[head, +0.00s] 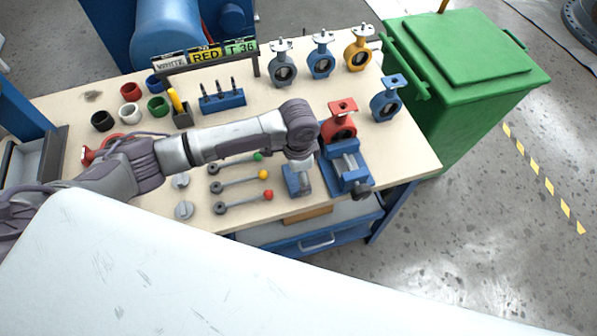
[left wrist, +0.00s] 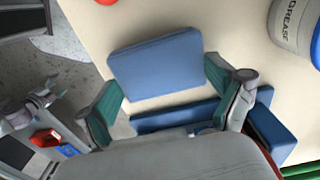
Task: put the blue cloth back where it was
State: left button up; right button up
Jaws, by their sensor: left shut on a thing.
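The blue cloth (left wrist: 155,65) is a folded flat pad between the two green-lined fingers of my left gripper (left wrist: 165,85) in the left wrist view. In the head view my left gripper (head: 299,178) points down near the table's front edge, just left of the blue vise (head: 346,172). A bit of the blue cloth (head: 289,180) shows beside the fingers. The gripper is shut on the cloth. I cannot tell whether the cloth touches the table. A grey jointed part at the lower left of the wrist view looks like my right gripper (left wrist: 38,105); its jaws are unclear.
A red valve (head: 340,118) stands at the vise. Levers with green, yellow and red knobs (head: 268,195) lie left of my gripper. More valves (head: 321,60) stand at the back. A grease can (left wrist: 292,25) shows in the wrist view. A green bin (head: 470,75) stands right.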

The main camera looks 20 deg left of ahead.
pick_arm(q)
jog(key=shift+f, duration=0.15)
jog(key=o, duration=0.8)
jog(key=shift+c, duration=0.2)
notch_tip(320, 180, up, 12)
jog(key=shift+r, duration=0.2)
